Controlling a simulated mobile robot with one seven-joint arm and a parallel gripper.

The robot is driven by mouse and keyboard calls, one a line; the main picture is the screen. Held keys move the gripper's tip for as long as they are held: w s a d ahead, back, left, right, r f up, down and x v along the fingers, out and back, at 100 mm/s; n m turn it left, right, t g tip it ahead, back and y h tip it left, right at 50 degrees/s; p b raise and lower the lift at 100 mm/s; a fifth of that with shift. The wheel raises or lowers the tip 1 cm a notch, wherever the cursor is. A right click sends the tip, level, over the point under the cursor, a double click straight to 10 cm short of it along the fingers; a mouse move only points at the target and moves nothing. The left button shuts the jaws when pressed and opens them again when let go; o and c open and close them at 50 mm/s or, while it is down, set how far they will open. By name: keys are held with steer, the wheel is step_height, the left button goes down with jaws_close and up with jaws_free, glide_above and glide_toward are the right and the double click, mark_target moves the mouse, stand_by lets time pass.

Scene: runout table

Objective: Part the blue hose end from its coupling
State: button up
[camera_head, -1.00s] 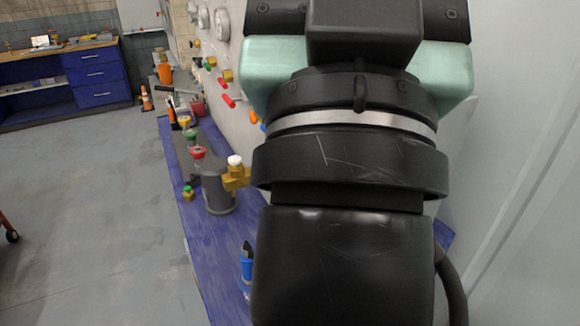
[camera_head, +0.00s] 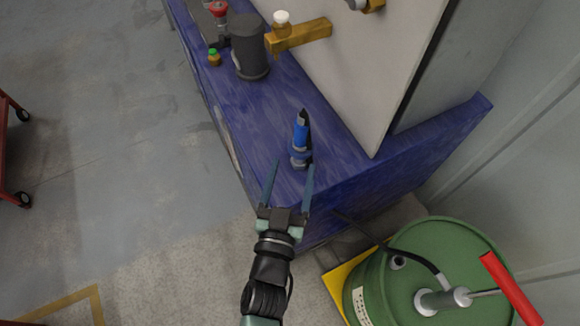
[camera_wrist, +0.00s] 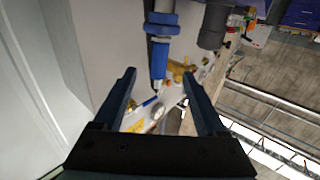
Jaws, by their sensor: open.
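The blue hose end (camera_head: 301,132) stands upright on the blue runout table (camera_head: 345,170), near its front end. A wider blue collar (camera_head: 300,158) sits at its foot; I cannot tell where the hose end stops and the coupling starts. A dark part runs along its side and top. My gripper (camera_head: 292,168) is open and empty, its two fingers pointing at the fitting from the near side. In the wrist view the blue hose end (camera_wrist: 158,62) appears between the open fingertips of my gripper (camera_wrist: 158,73), with gaps on both sides; its depth is unclear.
A grey cylinder (camera_head: 250,48) with a brass valve (camera_head: 300,35) stands farther back on the table. A pale upright panel (camera_head: 375,75) rises to the right. A green drum (camera_head: 430,265) with a red handle (camera_head: 508,285) stands at lower right.

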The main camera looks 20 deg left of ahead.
mark_target(304, 113)
steer(key=x, duration=0.4)
steer(key=p+x, duration=0.1)
steer(key=x, duration=0.3)
steer(key=f+x, duration=0.1)
steer(key=x, duration=0.3)
steer(key=shift+w+r, duration=0.1)
steer(key=shift+w, duration=0.15)
jaws_close()
steer(key=c, duration=0.6)
jaws_free()
jaws_close()
stand_by(0.5)
steer(key=shift+r+p, duration=0.1)
steer(key=shift+p, duration=0.2)
steer(key=shift+r+p, duration=3.1)
steer(key=shift+p, duration=0.1)
